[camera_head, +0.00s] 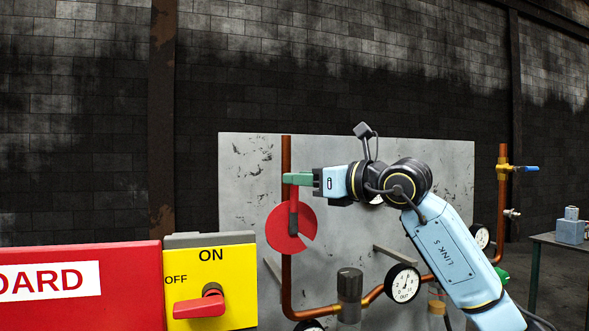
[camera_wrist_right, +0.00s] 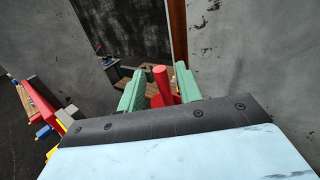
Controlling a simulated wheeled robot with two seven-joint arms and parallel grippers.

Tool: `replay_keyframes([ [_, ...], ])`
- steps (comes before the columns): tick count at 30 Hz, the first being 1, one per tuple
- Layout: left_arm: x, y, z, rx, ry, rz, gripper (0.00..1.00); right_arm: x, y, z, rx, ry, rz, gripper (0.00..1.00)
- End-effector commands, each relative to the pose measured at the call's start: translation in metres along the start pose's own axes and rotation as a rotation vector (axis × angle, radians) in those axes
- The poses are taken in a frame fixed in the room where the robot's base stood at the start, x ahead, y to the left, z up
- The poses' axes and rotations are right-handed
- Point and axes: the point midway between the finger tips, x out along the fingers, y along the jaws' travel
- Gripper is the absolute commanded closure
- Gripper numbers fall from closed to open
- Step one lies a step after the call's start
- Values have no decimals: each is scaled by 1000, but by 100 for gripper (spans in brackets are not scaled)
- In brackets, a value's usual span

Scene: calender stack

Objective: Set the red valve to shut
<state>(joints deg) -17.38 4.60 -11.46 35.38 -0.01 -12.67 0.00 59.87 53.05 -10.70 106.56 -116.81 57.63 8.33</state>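The red valve (camera_head: 283,232) is a round red disc with a notch at its lower right, on the upright copper pipe. Its lever stands upright, with a red upper end just below my right gripper's fingers in the head view. My right gripper (camera_head: 298,179) reaches in from the right with green fingers at the lever's top. In the right wrist view the red lever end (camera_wrist_right: 161,84) stands between the green fingers of my right gripper (camera_wrist_right: 158,90). The fingers are apart, with a gap to the left of the lever; contact at the right finger is unclear. My left gripper is not in view.
A grey panel (camera_head: 240,170) stands behind the copper piping. A round gauge (camera_head: 402,283) and a dark cylinder (camera_head: 349,285) sit low on it. A yellow ON/OFF switch box (camera_head: 237,290) and a red board (camera_head: 120,255) stand at front left. A blue-handled valve (camera_head: 525,169) is at right.

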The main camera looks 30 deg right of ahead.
Motion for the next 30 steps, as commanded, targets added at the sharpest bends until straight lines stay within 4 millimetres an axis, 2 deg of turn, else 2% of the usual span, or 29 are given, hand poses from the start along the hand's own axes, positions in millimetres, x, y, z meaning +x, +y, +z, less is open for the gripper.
replay_keyframes([
  [1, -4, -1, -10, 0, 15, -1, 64, 7, 0, 2, 3, -2, 1, 65],
  [4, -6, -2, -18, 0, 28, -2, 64, 17, 0, 1, 3, 0, 1, 65],
  [15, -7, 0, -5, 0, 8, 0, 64, 23, 0, -1, 0, 0, 0, 65],
  [16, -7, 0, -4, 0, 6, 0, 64, 23, 0, -1, 0, 0, 0, 66],
  [24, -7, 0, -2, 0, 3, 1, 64, 23, 0, -1, 1, 0, 0, 100],
  [30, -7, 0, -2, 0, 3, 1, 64, 23, 0, -1, 1, 0, 0, 100],
])
